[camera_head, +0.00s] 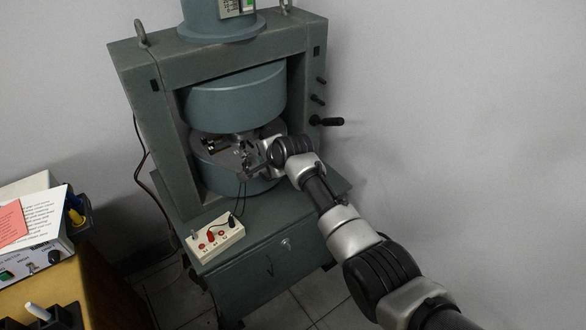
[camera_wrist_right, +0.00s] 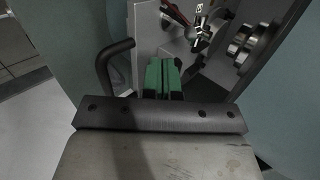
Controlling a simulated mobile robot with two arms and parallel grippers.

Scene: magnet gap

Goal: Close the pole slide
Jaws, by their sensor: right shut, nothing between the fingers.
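The magnet (camera_head: 235,98) stands in a green-grey frame, with a gap between its upper and lower round poles. In the gap is a light grey metal slide assembly (camera_head: 232,157) with small fittings on it. My right gripper (camera_head: 263,152) reaches in from the right at the front of the gap, partly hidden by its own wrist. In the right wrist view, its green-padded fingers (camera_wrist_right: 163,78) are together and hold nothing. A bent dark handle (camera_wrist_right: 113,62) is just left of the fingers. I cannot tell whether they touch it. My left gripper is out of view.
A white terminal box (camera_head: 215,241) with red and black plugs sits on the cabinet ledge before the magnet. A black crank (camera_head: 327,121) sticks out at the frame's right. A wooden table (camera_head: 60,295) with an instrument and papers is at left.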

